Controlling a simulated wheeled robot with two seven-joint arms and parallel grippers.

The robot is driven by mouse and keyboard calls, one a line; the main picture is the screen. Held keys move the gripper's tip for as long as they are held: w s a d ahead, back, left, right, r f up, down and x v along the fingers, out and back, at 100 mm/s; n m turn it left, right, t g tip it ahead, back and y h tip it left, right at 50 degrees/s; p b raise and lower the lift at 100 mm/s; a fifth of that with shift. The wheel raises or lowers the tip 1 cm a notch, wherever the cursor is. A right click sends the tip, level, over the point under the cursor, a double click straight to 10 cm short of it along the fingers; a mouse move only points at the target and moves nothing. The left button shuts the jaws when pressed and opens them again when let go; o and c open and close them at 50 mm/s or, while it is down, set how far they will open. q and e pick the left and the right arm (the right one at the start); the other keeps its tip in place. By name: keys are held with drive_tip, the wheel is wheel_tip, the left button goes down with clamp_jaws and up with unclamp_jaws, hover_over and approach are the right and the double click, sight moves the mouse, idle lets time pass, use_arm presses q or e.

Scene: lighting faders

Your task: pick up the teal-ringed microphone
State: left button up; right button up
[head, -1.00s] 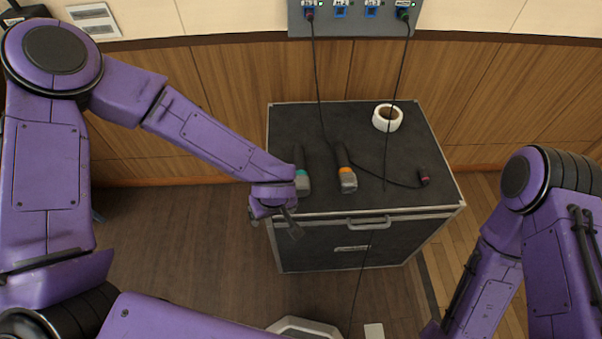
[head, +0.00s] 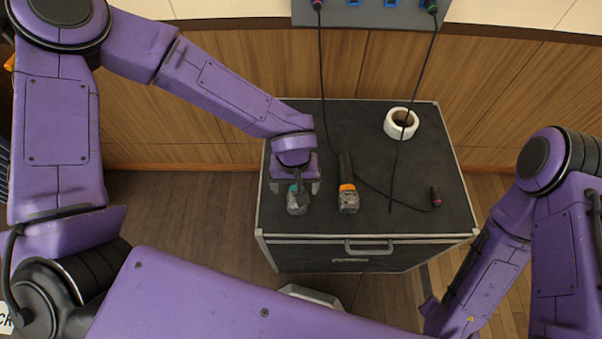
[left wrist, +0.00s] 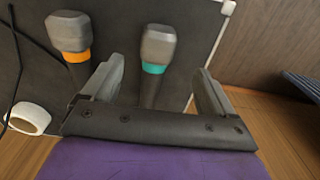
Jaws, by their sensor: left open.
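The teal-ringed microphone (head: 298,202) lies on the black case near its left front part, its grey head toward the front edge. In the left wrist view the teal-ringed microphone (left wrist: 155,66) lies between the two open fingers, with its head beyond the fingertips. My left gripper (head: 299,190) is open above the microphone and hides much of its handle in the head view; it also shows in the left wrist view (left wrist: 160,83). I cannot tell whether the fingers touch it. My right gripper is not clearly in view; only my right arm shows.
An orange-ringed microphone (head: 348,194) lies close to the right of the teal one on the black case (head: 290,225). A white tape roll (head: 400,124) sits at the back right. Black cables run from the wall panel (head: 385,14) over the case to a pink-ringed connector (head: 436,196).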

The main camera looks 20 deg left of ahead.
use_arm(q)
wheel_tip(320, 180, down, 10)
drive_tip(key=shift+d+r, duration=0.15)
drive_tip(key=c, duration=1.3)
drive_tip(key=shift+o, duration=0.2)
drive_tip(key=shift+r, duration=0.15)
